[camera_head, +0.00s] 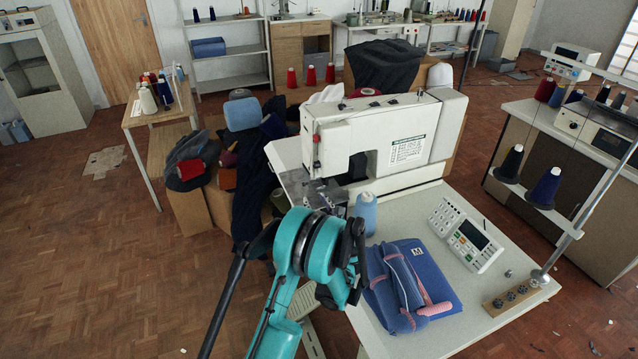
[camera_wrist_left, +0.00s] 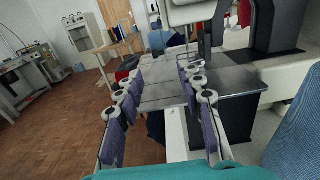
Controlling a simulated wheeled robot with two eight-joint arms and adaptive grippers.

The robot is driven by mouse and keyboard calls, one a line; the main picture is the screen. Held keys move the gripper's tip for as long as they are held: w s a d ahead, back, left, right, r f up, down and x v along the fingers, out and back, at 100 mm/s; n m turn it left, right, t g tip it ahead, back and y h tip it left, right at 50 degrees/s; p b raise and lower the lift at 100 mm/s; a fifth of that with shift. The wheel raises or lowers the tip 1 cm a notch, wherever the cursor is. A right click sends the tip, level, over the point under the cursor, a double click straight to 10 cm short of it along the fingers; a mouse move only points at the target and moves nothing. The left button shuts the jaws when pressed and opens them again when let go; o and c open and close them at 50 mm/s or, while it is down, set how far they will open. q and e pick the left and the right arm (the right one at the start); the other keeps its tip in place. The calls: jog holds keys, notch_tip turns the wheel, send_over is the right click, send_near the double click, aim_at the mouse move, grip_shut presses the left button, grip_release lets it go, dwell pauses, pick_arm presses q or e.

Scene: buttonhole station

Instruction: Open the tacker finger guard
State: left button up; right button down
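The white tacker machine (camera_head: 400,130) stands on the pale table, its sewing head at the left end. The lower part of this head (camera_wrist_left: 196,12) shows at the top of the left wrist view, above a grey metal plate (camera_wrist_left: 160,92). I cannot clearly make out the finger guard. My left gripper (camera_wrist_left: 160,76) is open and empty, its two purple-padded fingers apart and pointing toward the plate and the head. In the head view my teal left arm reaches up in front of the machine and hides part of its front. My right gripper is not in view.
A blue thread cone (camera_head: 366,214) stands close right of my left wrist. Folded blue cloth (camera_head: 425,285) and a keypad (camera_head: 466,235) lie on the table (camera_head: 400,346). A thread stand (camera_head: 515,297) is at right. Dark fabric (camera_head: 262,180) heaps at left; floor beyond is open.

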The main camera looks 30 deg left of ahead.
pick_arm(q)
jog(key=b+x, duration=0.1)
jog(key=x, duration=0.5)
jog(key=shift+a, duration=0.2)
jog(key=shift+w+a+b, duration=0.3)
jog(key=shift+w+a, duration=0.05)
jog(key=shift+a, duration=0.05)
jog(key=shift+r, duration=0.1)
jog(key=shift+c, duration=0.3)
